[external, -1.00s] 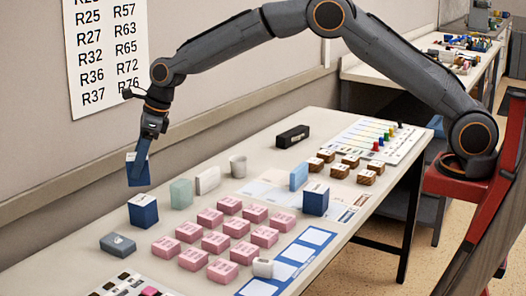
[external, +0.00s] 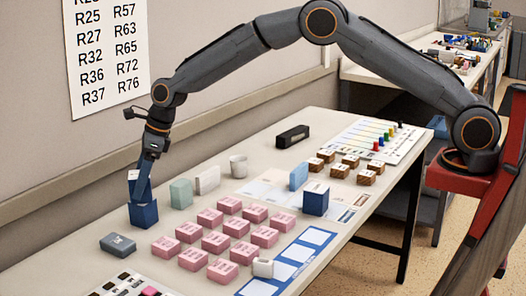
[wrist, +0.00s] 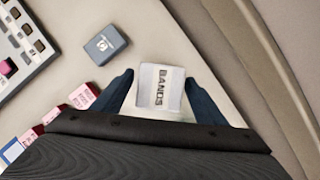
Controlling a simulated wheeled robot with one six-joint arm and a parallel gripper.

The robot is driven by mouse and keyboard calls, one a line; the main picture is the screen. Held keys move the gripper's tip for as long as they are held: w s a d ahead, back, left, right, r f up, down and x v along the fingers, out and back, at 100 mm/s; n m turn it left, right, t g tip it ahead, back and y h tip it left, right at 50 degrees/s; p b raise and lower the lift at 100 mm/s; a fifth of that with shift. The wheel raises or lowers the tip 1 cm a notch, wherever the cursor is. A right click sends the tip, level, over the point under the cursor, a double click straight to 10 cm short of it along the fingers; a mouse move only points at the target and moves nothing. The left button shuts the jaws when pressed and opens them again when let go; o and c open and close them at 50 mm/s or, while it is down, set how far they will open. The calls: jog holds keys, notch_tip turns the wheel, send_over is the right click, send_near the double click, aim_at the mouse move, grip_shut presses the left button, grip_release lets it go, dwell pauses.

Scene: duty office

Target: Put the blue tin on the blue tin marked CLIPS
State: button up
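My gripper (external: 143,178) is shut on a blue tin (external: 134,187). Its white top, marked BANDS, shows between the fingers in the wrist view (wrist: 159,88). A second blue tin (external: 144,215) stands on the table directly below the held tin. The held tin and the fingers cover its top, so I cannot read its marking or tell whether the two tins touch. In the wrist view the lower tin is hidden under the held one. A third blue tin (external: 315,201) with a white top stands apart, to the right; its marking is too small to read.
A grey-blue box (external: 118,244) lies left of the lower tin and a green block (external: 181,193) stands right of it. Several pink boxes (external: 215,241) fill the middle of the table. A white cup (external: 238,166) stands farther back. The wall is close behind.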

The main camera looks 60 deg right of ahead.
jog(key=shift+d+r, duration=0.1)
jog(key=shift+r, duration=0.45)
jog(key=b+v, duration=0.3)
jog(key=v, duration=0.8)
jog(key=shift+s, duration=0.15)
jog(key=s+d+f+n+g+h, duration=0.1)
jog(key=s+d+f+n, duration=0.1)
jog(key=s+d+n, duration=0.6)
jog(key=s+d+f+n+h, duration=0.1)
jog(key=s+d+f+n, duration=0.3)
jog(key=s+d, duration=0.5)
jog(key=s+d+f+n, duration=0.1)
jog(key=s+d+n, duration=0.3)
jog(key=s, duration=0.3)
jog(key=s+d+f+n+g, duration=0.1)
jog(key=s+d+f+n, duration=0.1)
jog(key=s+d+n, duration=0.2)
jog(key=s+d+f+n+h, duration=0.1)
jog(key=s+d+n, duration=0.2)
jog(key=s+n, duration=0.4)
jog(key=s, duration=0.4)
jog(key=shift+s+d+f, duration=0.35)
jog(key=shift+s+d, duration=0.05)
